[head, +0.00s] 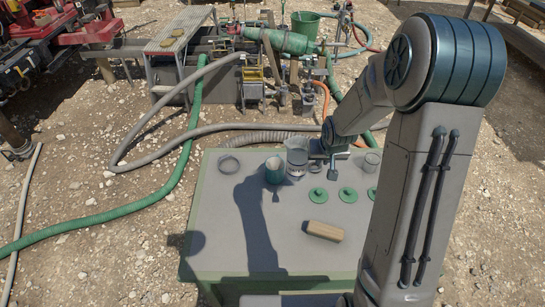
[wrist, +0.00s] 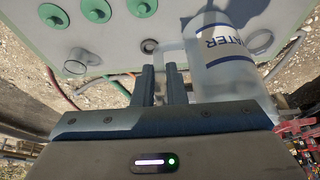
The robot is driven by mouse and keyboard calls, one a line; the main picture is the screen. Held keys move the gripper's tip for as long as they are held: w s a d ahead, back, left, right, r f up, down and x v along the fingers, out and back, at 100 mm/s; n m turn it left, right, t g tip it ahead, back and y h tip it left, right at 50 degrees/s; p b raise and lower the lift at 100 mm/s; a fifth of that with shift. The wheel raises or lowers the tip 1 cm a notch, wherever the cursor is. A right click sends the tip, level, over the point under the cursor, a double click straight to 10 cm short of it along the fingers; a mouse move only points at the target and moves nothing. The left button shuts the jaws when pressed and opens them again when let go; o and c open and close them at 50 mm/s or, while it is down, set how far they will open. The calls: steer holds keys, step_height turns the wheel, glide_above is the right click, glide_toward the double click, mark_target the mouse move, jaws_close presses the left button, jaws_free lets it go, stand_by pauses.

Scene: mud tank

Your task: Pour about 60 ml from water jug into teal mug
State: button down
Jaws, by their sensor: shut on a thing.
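The clear water jug (head: 297,153) is at the back of the table, and its handle side faces my gripper (head: 322,155). In the wrist view the jug (wrist: 222,75) has a white label with dark lettering. My gripper (wrist: 162,80) is shut on the jug's handle (wrist: 168,50). The jug looks about upright; I cannot tell whether its base touches the table. The teal mug (head: 274,171) stands just left of the jug and slightly nearer. Its contents are too small to make out. The mug is not clearly visible in the wrist view.
On the table (head: 225,235), a clear round dish (head: 229,165) lies left and a clear glass (head: 372,160) stands right. Green discs (head: 348,194) lie in front of the jug, with a wooden block (head: 325,230) nearer. The front left is clear.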

steer(key=w+d+f+n+y+b, duration=0.1)
steer(key=w+d+f+n, duration=0.2)
steer(key=w+f, duration=0.5)
steer(key=w+d+f+n+y+b, duration=0.1)
steer(key=w+d+f+n+b, duration=0.1)
steer(key=w+f, duration=0.6)
steer(key=shift+w+d+f+n+g, duration=0.25)
steer(key=shift+w+d+n, duration=0.5)
steer(key=shift+w, duration=2.75)
steer(key=shift+r, duration=0.2)
